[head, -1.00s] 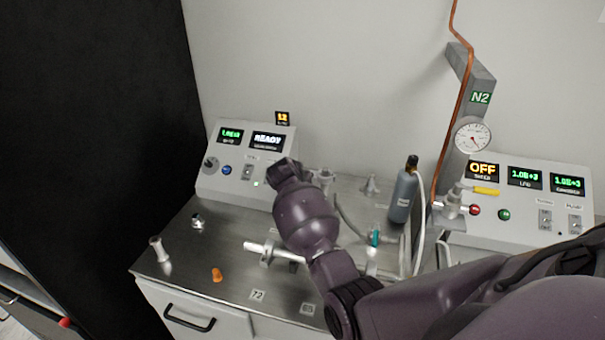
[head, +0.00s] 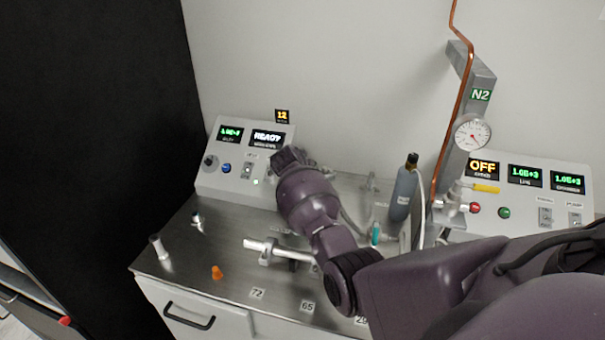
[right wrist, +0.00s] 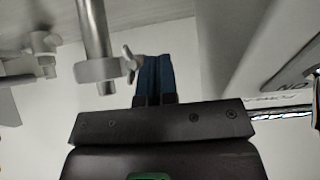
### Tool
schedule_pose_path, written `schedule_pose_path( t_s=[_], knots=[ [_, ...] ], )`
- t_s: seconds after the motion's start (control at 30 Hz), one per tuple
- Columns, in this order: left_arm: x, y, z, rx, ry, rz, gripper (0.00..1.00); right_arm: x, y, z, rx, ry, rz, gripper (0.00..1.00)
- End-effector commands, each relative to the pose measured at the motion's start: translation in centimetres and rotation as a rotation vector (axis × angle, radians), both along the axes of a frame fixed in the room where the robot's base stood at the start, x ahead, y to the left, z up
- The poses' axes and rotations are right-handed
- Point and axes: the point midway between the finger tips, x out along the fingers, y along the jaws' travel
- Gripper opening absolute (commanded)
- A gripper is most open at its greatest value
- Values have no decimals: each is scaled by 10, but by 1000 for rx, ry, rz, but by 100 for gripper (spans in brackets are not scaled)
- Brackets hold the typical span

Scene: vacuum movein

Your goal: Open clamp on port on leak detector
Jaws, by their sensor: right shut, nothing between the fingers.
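The leak detector (head: 243,150) is the grey sloped console at the back left, its display reading READY. In the right wrist view a metal clamp (right wrist: 97,70) with a wing nut (right wrist: 130,63) sits around a vertical pipe (right wrist: 93,25). My right gripper (head: 288,156) is in front of the leak detector's right end, and my arm hides the port area there. In the wrist view the blue fingers (right wrist: 154,72) are together and empty, just right of the wing nut; I cannot tell whether they touch it. My left gripper is not in view.
On the steel bench (head: 185,265) are a horizontal pipe fitting (head: 262,247), an orange cap (head: 217,272) and a small metal stub (head: 160,247). A grey gas bottle (head: 404,192) and a second console (head: 535,205) stand to the right.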

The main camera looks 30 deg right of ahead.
Motion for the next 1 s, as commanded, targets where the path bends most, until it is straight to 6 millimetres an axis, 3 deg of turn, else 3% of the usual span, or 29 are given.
schedule_pose_path(
  t_s=[0.27, 1.0],
  knots=[
    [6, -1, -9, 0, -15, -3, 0, 6, -5, -3, 0, 2, -83, 0],
    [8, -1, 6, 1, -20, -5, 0, -3, 1, 0, -1, 3, -88, 0]
  ],
)
